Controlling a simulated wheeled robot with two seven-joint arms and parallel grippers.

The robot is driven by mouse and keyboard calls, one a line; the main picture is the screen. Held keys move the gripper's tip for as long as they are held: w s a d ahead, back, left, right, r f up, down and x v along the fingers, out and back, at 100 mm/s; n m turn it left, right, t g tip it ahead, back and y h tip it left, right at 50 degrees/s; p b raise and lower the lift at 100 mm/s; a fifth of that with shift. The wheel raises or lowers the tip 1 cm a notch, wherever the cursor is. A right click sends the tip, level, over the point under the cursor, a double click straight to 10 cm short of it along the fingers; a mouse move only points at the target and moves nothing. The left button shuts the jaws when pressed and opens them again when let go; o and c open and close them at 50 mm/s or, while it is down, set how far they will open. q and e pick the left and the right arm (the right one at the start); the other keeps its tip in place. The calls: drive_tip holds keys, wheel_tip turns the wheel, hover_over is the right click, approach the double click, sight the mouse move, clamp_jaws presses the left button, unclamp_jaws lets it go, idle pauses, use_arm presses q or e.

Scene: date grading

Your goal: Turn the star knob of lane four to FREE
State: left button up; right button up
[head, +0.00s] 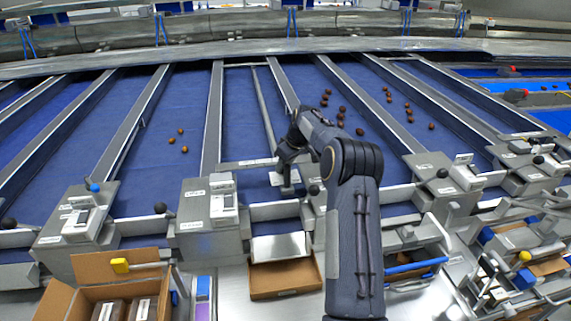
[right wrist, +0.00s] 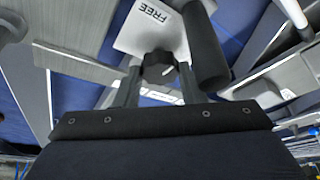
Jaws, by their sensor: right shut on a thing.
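The dark star knob (right wrist: 158,66) shows in the right wrist view, with my right gripper (right wrist: 160,84) shut on it, one finger on each side. Just beyond it is a pale plate (right wrist: 125,32) with a label that reads FREE (right wrist: 150,13). A black cylinder (right wrist: 206,48) is beside the knob on the right. In the head view my right gripper (head: 284,162) reaches down over a lane in the middle, above a small light plate (head: 280,179). The knob itself is hidden there behind the gripper. My left gripper is in neither view.
Grey dividers (head: 213,115) separate the blue lanes. Dates (head: 342,109) lie in lanes to both sides of my arm. Grey boxes with ball-topped levers (head: 160,208) line the front. An open carton (head: 275,281) sits below, and a larger box (head: 90,293) stands at the left.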

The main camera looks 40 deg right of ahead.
drive_tip(key=o, duration=1)
drive_tip(key=b+v, duration=0.2)
drive_tip(key=v, duration=0.5)
drive_tip(key=shift+r, duration=0.4)
drive_tip(key=shift+s, duration=0.15)
